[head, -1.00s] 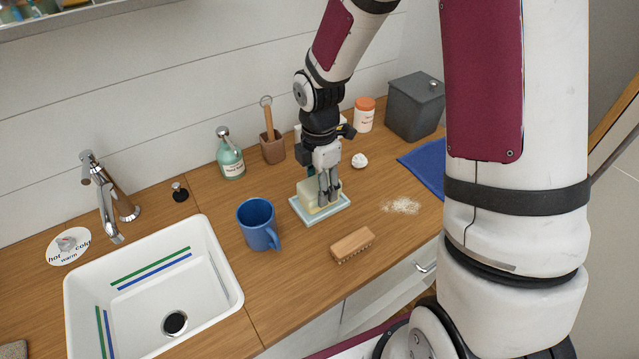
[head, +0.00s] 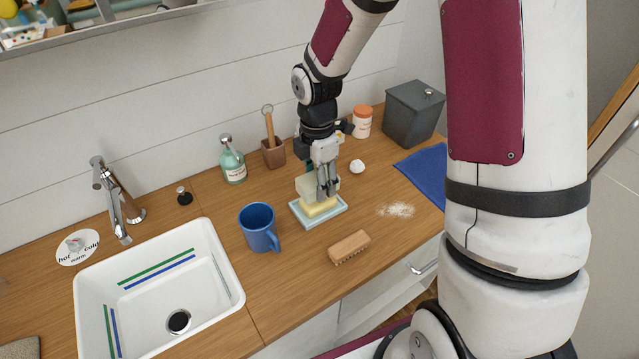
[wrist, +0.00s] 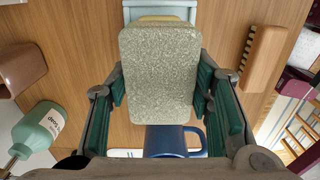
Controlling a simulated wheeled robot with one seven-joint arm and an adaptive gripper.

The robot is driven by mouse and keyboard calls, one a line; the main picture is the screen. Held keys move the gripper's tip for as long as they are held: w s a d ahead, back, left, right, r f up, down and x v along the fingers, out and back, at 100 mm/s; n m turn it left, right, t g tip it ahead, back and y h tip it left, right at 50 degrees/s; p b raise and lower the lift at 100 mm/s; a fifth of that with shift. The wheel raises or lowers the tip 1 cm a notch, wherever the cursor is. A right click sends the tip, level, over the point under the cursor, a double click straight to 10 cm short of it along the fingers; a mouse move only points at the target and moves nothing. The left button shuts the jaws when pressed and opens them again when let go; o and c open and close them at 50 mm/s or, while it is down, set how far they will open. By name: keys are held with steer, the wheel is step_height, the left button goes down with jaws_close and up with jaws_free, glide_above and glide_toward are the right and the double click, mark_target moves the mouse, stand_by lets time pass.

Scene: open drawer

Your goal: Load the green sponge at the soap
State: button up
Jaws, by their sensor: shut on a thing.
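The pale grey-green sponge (head: 304,186) is held upright in my gripper (head: 327,190), just above the soap dish. In the wrist view the sponge (wrist: 160,75) fills the middle, pinched between the two fingers of my gripper (wrist: 160,88). The yellow soap (head: 318,209) lies on the pale blue dish (head: 338,209) under the sponge. I cannot tell whether sponge and soap touch. In the wrist view only a thin edge of the soap (wrist: 158,18) and part of the dish (wrist: 160,5) show behind the sponge.
A blue mug (head: 259,230) stands left of the dish and a wooden brush (head: 348,246) lies in front of it. A soap bottle (head: 233,163), brush holder (head: 272,152) and white ball (head: 357,166) are behind. The sink (head: 232,262) is at left.

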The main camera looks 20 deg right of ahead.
steer(key=shift+r+p, duration=1.05)
steer(key=shift+r, duration=0.8)
steer(key=m, duration=0.3)
steer(key=w+m, duration=0.1)
steer(key=shift+f+m, duration=0.3)
steer(key=shift+f, duration=0.1)
steer(key=m, duration=0.4)
steer(key=w+m, duration=0.1)
steer(key=m, duration=0.1)
steer(key=shift+f, duration=0.4)
steer(key=m, duration=0.4)
steer(key=shift+w+f, duration=0.35)
steer(key=shift+w, duration=0.05)
steer(key=m, duration=0.3)
steer(key=w+m, duration=0.1)
steer(key=m, duration=0.1)
steer(key=shift+f+m, duration=0.3)
steer(key=shift+f, duration=0.05)
